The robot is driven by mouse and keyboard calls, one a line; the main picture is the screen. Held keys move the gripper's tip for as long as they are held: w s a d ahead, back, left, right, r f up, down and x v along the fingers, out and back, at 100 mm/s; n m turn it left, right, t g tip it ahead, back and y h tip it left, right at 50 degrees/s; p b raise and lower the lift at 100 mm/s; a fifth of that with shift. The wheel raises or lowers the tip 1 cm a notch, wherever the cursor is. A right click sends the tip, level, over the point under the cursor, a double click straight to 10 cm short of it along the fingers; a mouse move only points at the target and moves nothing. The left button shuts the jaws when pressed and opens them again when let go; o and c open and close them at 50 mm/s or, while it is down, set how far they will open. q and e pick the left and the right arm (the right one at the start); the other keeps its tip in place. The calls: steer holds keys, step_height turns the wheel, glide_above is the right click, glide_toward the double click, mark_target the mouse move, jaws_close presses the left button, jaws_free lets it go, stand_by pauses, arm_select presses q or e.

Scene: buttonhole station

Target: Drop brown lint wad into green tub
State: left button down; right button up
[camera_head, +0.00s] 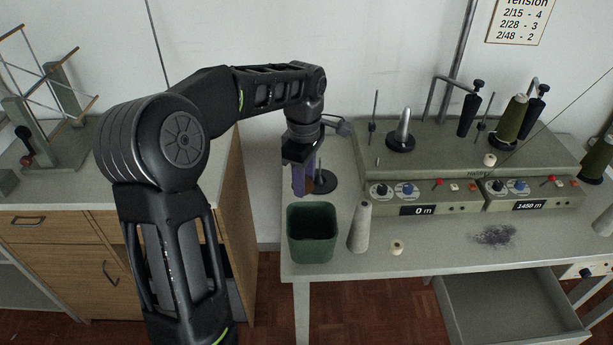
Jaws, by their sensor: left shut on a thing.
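The green tub (312,247) stands at the left front corner of the grey table. My left gripper (303,186) points down just above and behind the tub's rim in the picture, with its purple fingers shut. A small brown patch, the brown lint wad (310,185), shows at the fingers, which hide most of it. The wad appears to be held above the tabletop; I cannot tell exactly whether it is over the tub's opening. My right gripper is not in view.
A pale cone (360,229) and a small spool (397,247) stand right of the tub. A dark spindle base (323,181) is close behind the gripper. The winding machine (450,150) fills the table's back. Grey fluff (492,236) lies at right; an open drawer (505,310) juts out below.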

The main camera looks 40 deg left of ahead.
arm_select(q)
steer(key=shift+w+f+b, duration=0.15)
steer(key=shift+f+b, duration=0.15)
steer(key=shift+f, duration=0.2)
steer(key=shift+f+b, duration=1.9)
steer(key=shift+f, duration=0.7)
steer(key=c, duration=0.8)
jaws_free()
steer(key=shift+c, duration=0.2)
steer(key=shift+r, duration=0.15)
step_height(320, 180, up, 8)
steer(key=shift+f+b, duration=0.2)
steer(key=shift+b, duration=0.15)
